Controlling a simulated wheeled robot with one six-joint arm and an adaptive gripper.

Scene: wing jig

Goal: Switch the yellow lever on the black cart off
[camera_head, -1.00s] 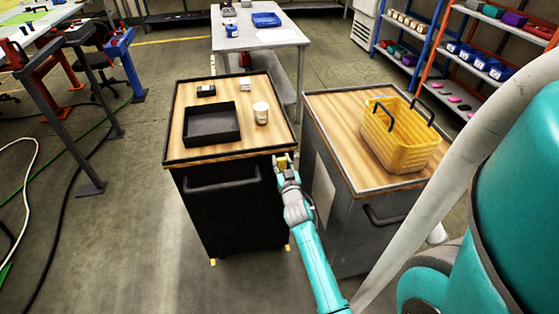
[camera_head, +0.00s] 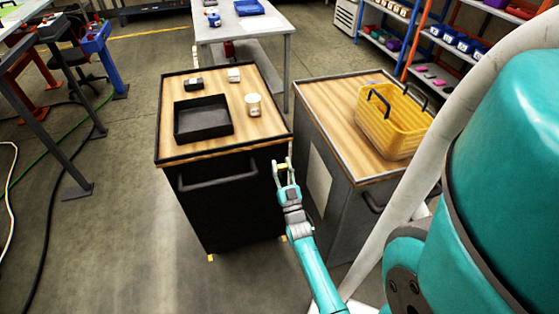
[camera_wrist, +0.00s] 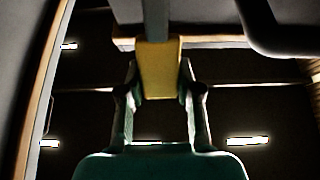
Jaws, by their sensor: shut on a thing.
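The black cart (camera_head: 235,205) stands left of centre with a wooden top and a dark front handle. My gripper (camera_head: 283,168) is low at the cart's right front corner, beside its right side. In the wrist view the yellow lever (camera_wrist: 160,68) fills the gap between the two fingertips of my gripper (camera_wrist: 160,85), which is shut on it. A grey bar runs up from the lever. In the head view only a small yellow patch shows between the fingers, and the lever's mount is hidden.
A grey cart (camera_head: 352,205) with a yellow basket (camera_head: 395,125) stands close on the right, leaving a narrow gap for my arm.

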